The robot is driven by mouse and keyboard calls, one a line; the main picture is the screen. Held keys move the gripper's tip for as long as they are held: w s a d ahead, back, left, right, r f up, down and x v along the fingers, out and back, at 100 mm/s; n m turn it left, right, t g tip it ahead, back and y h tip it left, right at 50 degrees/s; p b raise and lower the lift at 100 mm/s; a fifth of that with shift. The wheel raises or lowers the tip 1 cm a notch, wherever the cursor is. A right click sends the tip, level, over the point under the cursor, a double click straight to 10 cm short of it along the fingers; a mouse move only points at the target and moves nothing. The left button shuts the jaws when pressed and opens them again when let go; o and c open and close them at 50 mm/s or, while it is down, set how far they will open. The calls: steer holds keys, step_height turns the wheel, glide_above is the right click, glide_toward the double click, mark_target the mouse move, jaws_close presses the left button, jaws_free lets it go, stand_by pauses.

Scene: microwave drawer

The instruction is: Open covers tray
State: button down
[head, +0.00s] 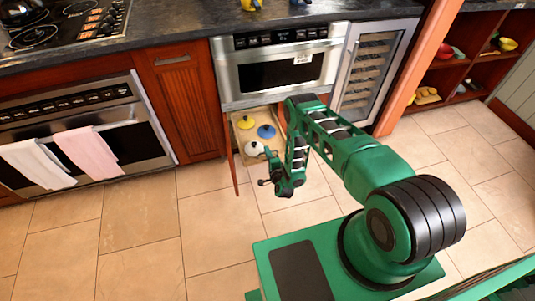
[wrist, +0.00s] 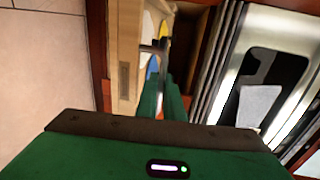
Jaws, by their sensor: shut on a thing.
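The covers tray (head: 237,132) is a light wooden pull-out below the microwave, standing partly out of its cabinet. In it lie a yellow cover (head: 246,122), a blue cover (head: 266,131) and a white cover (head: 254,148). In the wrist view the tray's pale wooden wall (wrist: 124,45) runs along the left, with slivers of the covers beyond it. My gripper (head: 267,168) is at the front end of the tray, low over the floor. The exact contact is partly hidden.
A red cabinet door (head: 233,168) stands open, edge-on, just left of the tray. The microwave (head: 280,72) is above and a wine cooler (head: 372,65) to the right. An oven (head: 80,135) with towels is at left. The tiled floor in front is clear.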

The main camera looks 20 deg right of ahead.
steer(key=shift+s+f, duration=0.2)
steer(key=c, duration=1.9)
jaws_free()
steer(key=shift+w, duration=0.1)
steer(key=shift+r, duration=0.1)
steer(key=s+r, duration=0.2)
steer(key=s, duration=0.8)
steer(key=shift+s, duration=0.25)
